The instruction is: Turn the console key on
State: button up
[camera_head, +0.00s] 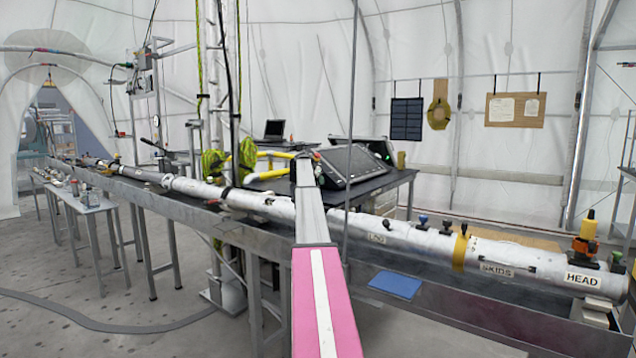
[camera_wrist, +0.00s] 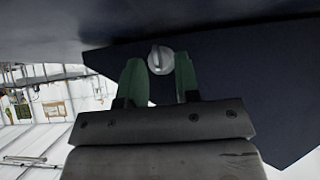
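The console key (camera_wrist: 160,60) is a small round light-grey knob with a raised ridge, set in a dark flat panel (camera_wrist: 235,70) in the wrist view. The ridge looks roughly upright in that picture. My gripper (camera_wrist: 158,58) has two green fingers, which stand apart on either side of the knob. Their tips are level with it; I cannot tell whether they touch its rim. In the head view a dark console (camera_head: 355,164) with a tilted screen stands on a black table, at the far end of my arm. The key and fingers cannot be made out there.
A long silver tube (camera_head: 400,236) lies on a metal rail across the room, below my arm. A thin upright pole (camera_head: 349,120) stands close in front of the console. Yellow pipes (camera_head: 270,165) are left of it. A laptop (camera_head: 274,130) sits behind.

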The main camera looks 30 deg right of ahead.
jog(key=shift+d+f, duration=0.2)
grip_shut()
jog(key=shift+s+m+t+y, duration=0.3)
jog(key=shift+s+m+t, duration=0.1)
jog(key=shift+t, duration=0.4)
jog(key=shift+w+d+m+t+y, duration=0.1)
jog(key=shift+m+t+y, duration=0.2)
jog(key=shift+m+t, duration=0.35)
grip_release()
